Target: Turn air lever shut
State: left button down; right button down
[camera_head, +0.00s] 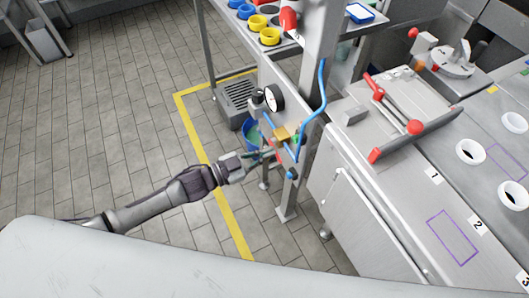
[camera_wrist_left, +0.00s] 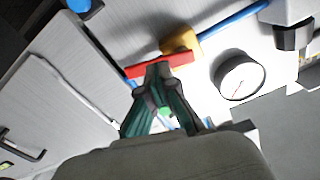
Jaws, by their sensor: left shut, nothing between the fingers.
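The red air lever (camera_wrist_left: 143,70) sits beside a brass-coloured valve body (camera_wrist_left: 182,42) on a light panel in the left wrist view. The valve body also shows in the head view (camera_head: 281,133), on the side of the machine post. My left gripper (camera_wrist_left: 160,72) is shut, with its green fingertips together at the lever's edge and nothing between them. They look close to or touching the lever; I cannot tell which. In the head view the left gripper (camera_head: 265,156) reaches in from the left to the valve. The right gripper is not in view.
A round gauge (camera_wrist_left: 240,79) sits to the right of the valve in the wrist view. Blue hose (camera_head: 323,83) runs by the post. The steel bench (camera_head: 400,185) is at right; tiled floor (camera_head: 110,120) at left is clear.

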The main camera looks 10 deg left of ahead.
pick_arm(q)
jog(key=shift+w+d+m+b, duration=0.1)
jog(key=shift+w+m+b, duration=0.15)
jog(key=shift+m, duration=0.8)
jog(key=shift+w+d+m+b, duration=0.1)
jog(key=shift+m+b, duration=0.15)
jog(key=shift+m, duration=0.8)
jog(key=c, duration=1.9)
grip_release()
jog(key=o, duration=0.6)
jog(key=shift+c, duration=0.2)
jog(key=o, duration=0.8)
jog(key=shift+w+d+f, duration=0.2)
jog(key=shift+d+f, duration=0.05)
jog(key=shift+d, duration=0.1)
jog(key=o, duration=0.5)
jog(key=shift+s+f, duration=0.1)
jog(key=shift+o, duration=0.2)
jog(key=shift+a, duration=0.2)
jog(key=shift+s+a+f, duration=0.1)
jog(key=shift+f, duration=0.05)
